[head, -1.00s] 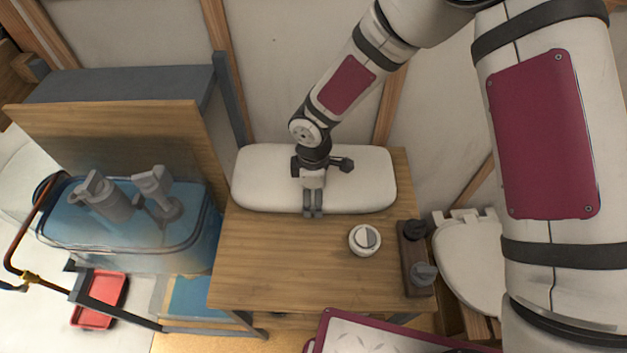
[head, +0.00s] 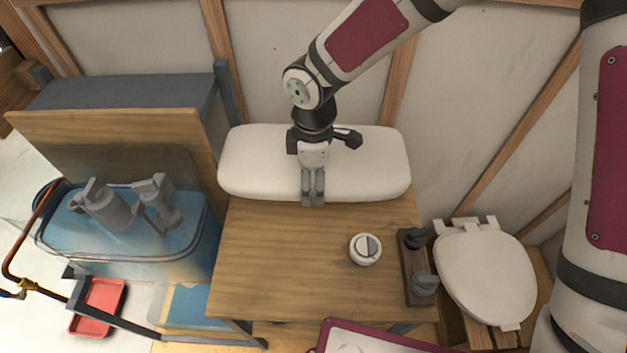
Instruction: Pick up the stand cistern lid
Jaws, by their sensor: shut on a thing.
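The stand cistern lid (head: 255,165) is a long white slab with rounded corners at the back of the wooden table. In the head view it appears raised above the table top, roughly level. My gripper (head: 313,197) is shut on the lid at the middle of its front edge, with the fingers pointing down in the picture. The arm hides part of the lid's middle. The finger on the underside of the lid is hidden.
The wooden table (head: 290,275) holds a round white button (head: 365,249) and a dark block with grey knobs (head: 416,266). A transparent blue cistern (head: 130,245) stands left beside a wooden panel (head: 110,130). A white toilet seat (head: 487,272) is at right.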

